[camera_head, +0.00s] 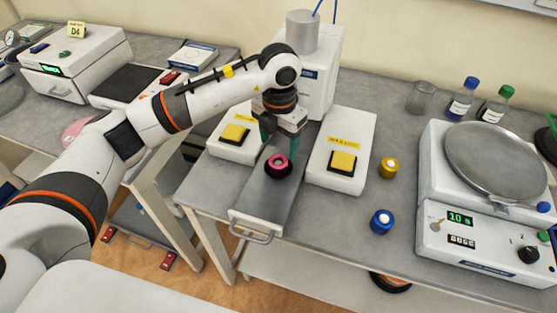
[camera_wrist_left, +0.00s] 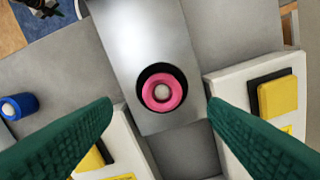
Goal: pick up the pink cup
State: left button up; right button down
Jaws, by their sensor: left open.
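The pink cup (camera_head: 278,161) is a small round ring shape with a pale middle, sitting in a dark round recess on a grey metal drawer plate (camera_head: 262,203). In the left wrist view the pink cup (camera_wrist_left: 162,91) lies in the middle of the picture, beyond and between the fingertips. My left gripper (camera_head: 281,142) is above the cup with its green fingers pointing down. In the wrist view its two fingers (camera_wrist_left: 160,108) are wide apart with nothing between them. My right gripper is not in view.
White boxes with yellow buttons flank the plate, one left (camera_head: 235,134) and one right (camera_head: 342,161). A white machine (camera_head: 318,75) stands behind. A yellow cup (camera_head: 388,167) and a blue cup (camera_head: 381,221) stand to the right, near a round-plated device (camera_head: 480,250).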

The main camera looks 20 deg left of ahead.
aim_at(279, 164)
pick_arm(q)
jog(key=shift+f, duration=0.45)
jog(key=shift+w+f, duration=0.15)
jog(key=shift+f, duration=0.1)
notch_tip(279, 164, down, 4)
jog(key=p, duration=0.2)
jog(key=shift+a+f+p, duration=0.1)
jog(key=shift+f+p, duration=0.1)
jog(key=shift+p, duration=0.15)
jog(key=shift+f, duration=0.4)
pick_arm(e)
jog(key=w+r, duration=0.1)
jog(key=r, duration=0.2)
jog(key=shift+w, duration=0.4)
pick_arm(q)
jog(key=shift+c, duration=0.6)
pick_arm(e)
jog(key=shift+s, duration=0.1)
pick_arm(q)
jog(key=shift+w, duration=0.1)
jog(key=c, duration=1)
